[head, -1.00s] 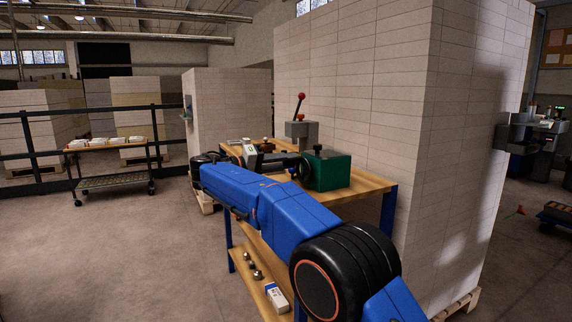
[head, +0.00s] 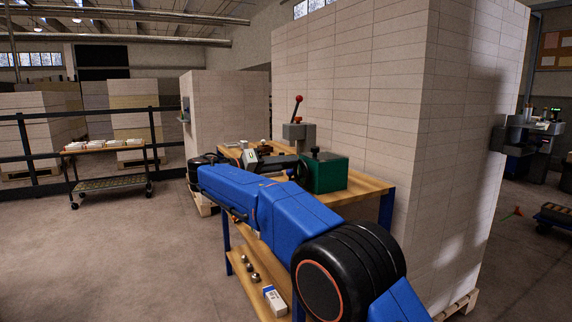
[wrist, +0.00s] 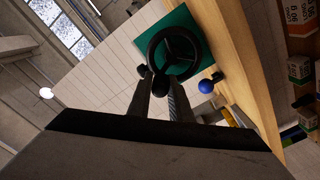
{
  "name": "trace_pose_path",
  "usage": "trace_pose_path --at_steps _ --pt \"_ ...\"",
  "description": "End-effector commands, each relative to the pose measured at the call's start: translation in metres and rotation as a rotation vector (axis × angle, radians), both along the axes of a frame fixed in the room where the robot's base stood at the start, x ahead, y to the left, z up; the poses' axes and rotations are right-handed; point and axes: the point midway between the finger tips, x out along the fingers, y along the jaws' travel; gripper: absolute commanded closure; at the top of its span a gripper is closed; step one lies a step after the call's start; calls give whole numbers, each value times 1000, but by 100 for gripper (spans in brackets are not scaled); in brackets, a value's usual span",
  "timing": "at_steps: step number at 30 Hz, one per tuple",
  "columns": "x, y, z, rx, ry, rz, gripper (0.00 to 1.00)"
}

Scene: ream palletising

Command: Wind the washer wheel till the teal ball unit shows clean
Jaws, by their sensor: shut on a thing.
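A green box (head: 327,174) stands on the wooden-topped workbench, with a black knob on top. A black three-spoke hand wheel (wrist: 150,45) is on its face; the wheel also shows edge-on in the head view, partly behind my arm. My gripper (wrist: 160,92) is shut on the wheel's dark handle at the lower rim. The exact grip is dark and hard to make out. A small blue ball (wrist: 206,86) shows just right of the wheel in the wrist view. I cannot tell a teal ball unit or its state in these frames.
A grey unit with a red-knobbed lever (head: 298,98) stands behind the box. The bench (head: 372,188) has a lower shelf with small metal pieces and a white carton (head: 274,299). Tall pale stacks (head: 350,90) rise close behind. The floor at left is open, before a trolley (head: 108,184).

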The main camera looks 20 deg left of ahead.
Motion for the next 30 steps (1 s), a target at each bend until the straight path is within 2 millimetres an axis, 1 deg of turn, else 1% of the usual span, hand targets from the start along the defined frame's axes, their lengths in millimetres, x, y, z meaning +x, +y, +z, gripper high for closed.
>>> trace_pose_path --at_steps 1,2,3,4,13,17,23,30 --pt "-1 1 -3 -2 4 0 100" --pt "-1 1 -3 -2 4 0 74" --pt "-1 1 -2 -2 4 0 65" --pt "-1 1 -2 -2 4 0 63" --pt "-1 1 -1 -1 2 1 63" --pt "-8 8 -1 0 1 2 63" --pt "-33 30 -1 -1 1 3 63" --pt "-70 61 -2 0 1 2 63"
